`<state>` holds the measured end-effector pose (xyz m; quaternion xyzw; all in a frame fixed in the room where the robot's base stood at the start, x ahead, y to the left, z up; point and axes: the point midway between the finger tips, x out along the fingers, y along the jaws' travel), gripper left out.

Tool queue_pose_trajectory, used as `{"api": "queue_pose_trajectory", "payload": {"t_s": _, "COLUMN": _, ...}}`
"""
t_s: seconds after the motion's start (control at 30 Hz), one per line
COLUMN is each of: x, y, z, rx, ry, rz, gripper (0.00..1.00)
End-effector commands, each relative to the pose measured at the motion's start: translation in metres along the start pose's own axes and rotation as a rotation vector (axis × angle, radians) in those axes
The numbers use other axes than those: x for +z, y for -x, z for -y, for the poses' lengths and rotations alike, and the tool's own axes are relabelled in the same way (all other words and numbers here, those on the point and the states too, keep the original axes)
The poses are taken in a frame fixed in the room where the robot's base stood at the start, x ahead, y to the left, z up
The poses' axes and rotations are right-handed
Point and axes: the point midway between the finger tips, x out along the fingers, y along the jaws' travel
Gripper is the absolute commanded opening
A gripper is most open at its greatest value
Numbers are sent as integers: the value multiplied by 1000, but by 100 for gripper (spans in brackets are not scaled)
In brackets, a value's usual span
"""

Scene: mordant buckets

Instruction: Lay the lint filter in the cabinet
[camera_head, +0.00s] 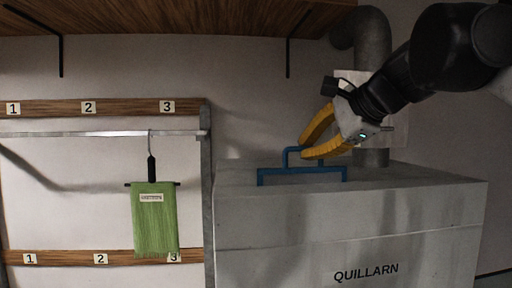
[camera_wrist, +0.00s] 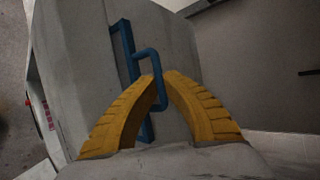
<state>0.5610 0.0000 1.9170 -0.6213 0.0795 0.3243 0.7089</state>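The lint filter (camera_head: 272,170) shows as a blue frame with a blue loop handle on top. It stands at the top of the grey cabinet marked QUILLARN (camera_head: 420,225); its lower part is hidden, and I cannot tell how deep it sits. In the wrist view the blue bar and handle of the lint filter (camera_wrist: 127,55) cross the middle. My gripper (camera_head: 303,150) has its yellow fingers drawn together at the handle. In the wrist view the handle passes between the fingertips of my gripper (camera_wrist: 162,76).
A green cloth (camera_head: 155,225) hangs from a metal rail (camera_head: 80,134) left of the cabinet. Numbered wooden strips (camera_head: 130,107) are on the wall. A grey pipe (camera_head: 372,45) rises behind the cabinet. A wooden shelf (camera_head: 180,15) is overhead.

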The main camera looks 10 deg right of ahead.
Motion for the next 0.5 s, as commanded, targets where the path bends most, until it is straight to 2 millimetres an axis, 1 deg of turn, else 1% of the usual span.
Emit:
{"api": "queue_pose_trajectory", "payload": {"t_s": 0.17, "x": 0, "y": 0, "z": 0, "rx": 0, "ry": 0, "rz": 0, "gripper": 0}}
{"api": "queue_pose_trajectory", "payload": {"t_s": 0.2, "x": 0, "y": 0, "z": 0, "rx": 0, "ry": 0, "rz": 0, "gripper": 14}}
{"api": "queue_pose_trajectory", "payload": {"t_s": 0.27, "x": 0, "y": 0, "z": 0, "rx": 0, "ry": 0, "rz": 0, "gripper": 31}}
{"api": "queue_pose_trajectory", "payload": {"t_s": 0.5, "x": 0, "y": 0, "z": 0, "rx": 0, "ry": 0, "rz": 0, "gripper": 31}}
